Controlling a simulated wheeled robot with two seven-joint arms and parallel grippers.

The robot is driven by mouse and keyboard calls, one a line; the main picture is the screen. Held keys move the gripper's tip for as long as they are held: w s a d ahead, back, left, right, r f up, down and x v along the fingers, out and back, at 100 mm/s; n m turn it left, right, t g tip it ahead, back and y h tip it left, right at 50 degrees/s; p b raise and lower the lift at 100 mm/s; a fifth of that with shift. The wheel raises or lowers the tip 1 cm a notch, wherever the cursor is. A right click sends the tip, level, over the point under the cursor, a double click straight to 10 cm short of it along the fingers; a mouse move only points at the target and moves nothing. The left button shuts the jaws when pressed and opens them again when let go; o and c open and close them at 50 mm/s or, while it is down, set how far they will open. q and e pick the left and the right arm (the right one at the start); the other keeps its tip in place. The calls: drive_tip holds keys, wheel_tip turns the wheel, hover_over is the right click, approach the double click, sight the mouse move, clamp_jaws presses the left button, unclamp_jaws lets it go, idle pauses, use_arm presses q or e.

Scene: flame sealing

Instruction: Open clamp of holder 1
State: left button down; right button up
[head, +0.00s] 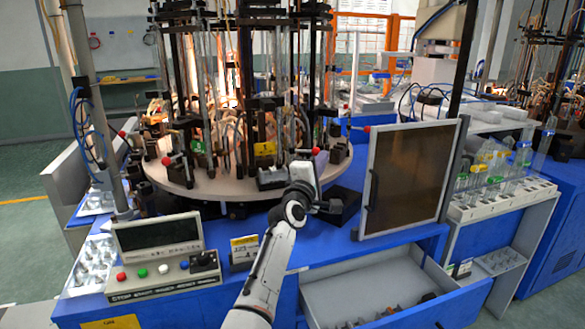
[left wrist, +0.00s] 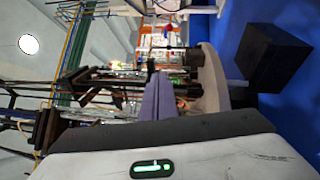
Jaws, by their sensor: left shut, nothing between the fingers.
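The round turntable (head: 215,190) carries several upright holders made of dark rods and clamps. Red-knobbed levers show at its front left (head: 167,161) and front right (head: 316,151). I cannot tell which holder is holder 1, or whether its clamp is open. My left gripper (head: 299,155) is at the front right of the turntable, close to the rods, and its fingertips are hard to make out there. In the left wrist view its purple fingers (left wrist: 157,98) are together and empty, pointing at the rods and the turntable's edge (left wrist: 212,85). My right gripper is out of view.
A control box (head: 160,260) with colored buttons stands at the front left. A dark framed panel (head: 408,178) stands right of the turntable. A black block (head: 340,205) sits by my left arm. An open drawer (head: 385,295) juts out at the front. A tube rack (head: 490,195) is at right.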

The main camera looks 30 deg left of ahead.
use_arm(q)
drive_tip(key=shift+x, duration=0.95)
drive_tip(key=shift+d+f, duration=0.1)
drive_tip(key=shift+f, duration=0.05)
idle(0.5)
drive_tip(key=s+d+f+p, duration=0.2)
drive_tip(key=s+d, duration=0.7)
drive_tip(key=shift+s, duration=0.25)
